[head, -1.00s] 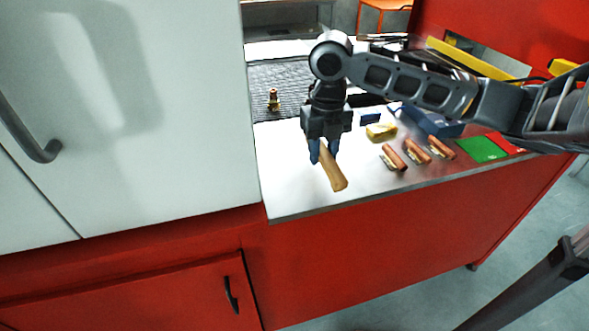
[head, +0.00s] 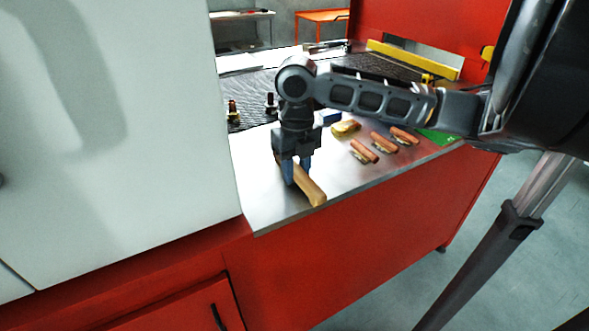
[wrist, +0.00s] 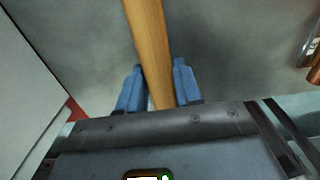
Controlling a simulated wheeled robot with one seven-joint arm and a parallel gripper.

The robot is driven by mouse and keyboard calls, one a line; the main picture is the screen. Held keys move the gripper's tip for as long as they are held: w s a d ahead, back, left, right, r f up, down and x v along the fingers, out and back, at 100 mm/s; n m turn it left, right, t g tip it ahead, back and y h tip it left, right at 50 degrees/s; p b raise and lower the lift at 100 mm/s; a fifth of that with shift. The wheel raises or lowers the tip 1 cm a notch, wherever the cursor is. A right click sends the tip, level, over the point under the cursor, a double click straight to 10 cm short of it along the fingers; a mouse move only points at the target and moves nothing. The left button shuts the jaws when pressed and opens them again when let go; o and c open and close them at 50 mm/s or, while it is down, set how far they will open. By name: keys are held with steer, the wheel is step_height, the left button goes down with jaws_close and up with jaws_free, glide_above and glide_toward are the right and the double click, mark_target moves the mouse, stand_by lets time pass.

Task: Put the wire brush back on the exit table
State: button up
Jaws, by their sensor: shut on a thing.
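The wire brush (head: 311,189) shows as a long light wooden handle; its bristles cannot be made out. My gripper (head: 297,174) points down over the near left part of the exit table (head: 262,200), a bare metal top on a red base. Its blue fingers are shut on the brush, whose handle sticks out toward the table's front edge. In the wrist view, the handle (wrist: 148,45) runs between the two blue fingers (wrist: 157,88) over the grey metal top. I cannot tell whether the brush touches the table.
A yellow block (head: 345,128) and three brown-topped pieces (head: 365,151) lie to the right, with a green card (head: 436,137) beyond. The dark mesh belt (head: 250,82) behind carries small upright fittings (head: 232,112). A tall white cabinet (head: 110,130) stands close on the left.

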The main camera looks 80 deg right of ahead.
mark_target(297, 168)
steer(key=o, duration=1)
steer(key=shift+f, duration=0.1)
step_height(297, 168, up, 12)
